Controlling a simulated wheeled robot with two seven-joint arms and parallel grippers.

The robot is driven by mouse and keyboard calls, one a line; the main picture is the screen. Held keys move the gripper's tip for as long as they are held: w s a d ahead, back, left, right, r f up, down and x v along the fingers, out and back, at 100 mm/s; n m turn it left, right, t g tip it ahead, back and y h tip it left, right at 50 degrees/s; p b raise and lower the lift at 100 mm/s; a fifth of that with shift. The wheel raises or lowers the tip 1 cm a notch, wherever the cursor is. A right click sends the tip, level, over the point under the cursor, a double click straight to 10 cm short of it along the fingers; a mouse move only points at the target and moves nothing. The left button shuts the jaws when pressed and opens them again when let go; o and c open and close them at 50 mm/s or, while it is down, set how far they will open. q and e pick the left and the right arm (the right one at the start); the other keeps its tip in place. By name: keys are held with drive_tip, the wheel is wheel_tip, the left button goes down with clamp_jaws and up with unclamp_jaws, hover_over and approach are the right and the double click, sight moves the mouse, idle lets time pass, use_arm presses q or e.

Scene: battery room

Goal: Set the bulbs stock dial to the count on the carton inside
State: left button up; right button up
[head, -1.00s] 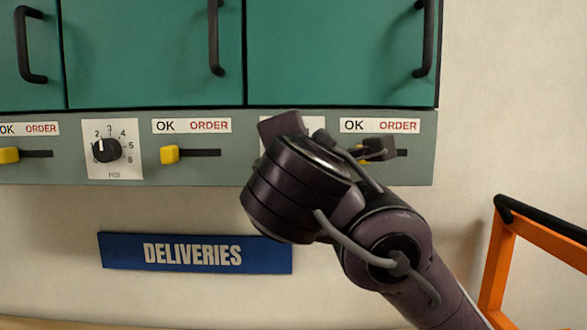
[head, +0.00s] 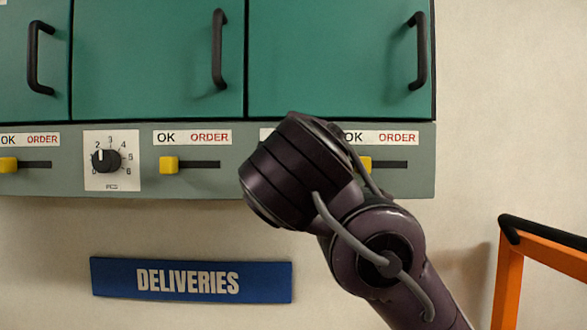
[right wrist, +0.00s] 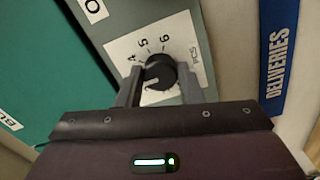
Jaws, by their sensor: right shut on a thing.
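In the right wrist view a black dial knob (right wrist: 160,72) stands on a white plate (right wrist: 122,48) marked 4, 5, 6 and PCS. My right gripper (right wrist: 161,80) has one finger on each side of the knob and is shut on it. The knob's white pointer mark faces the lower left, toward numbers hidden by the gripper; its exact number cannot be told. In the head view my right wrist (head: 300,170) hides this dial. The green cabinet doors (head: 340,60) above are shut, and no carton shows. A partly cut-off label starting "BU" (right wrist: 100,121) is on a door. My left gripper is out of view.
Yellow OK/ORDER sliders (head: 169,165) sit on the grey strip, one close to my wrist. A blue DELIVERIES sign (head: 190,280) hangs below. An orange frame (head: 540,260) stands at the right.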

drive_tip(key=shift+f, duration=0.15)
drive_tip(key=o, duration=1)
drive_tip(key=shift+c, duration=0.2)
drive_tip(key=shift+w, duration=0.1)
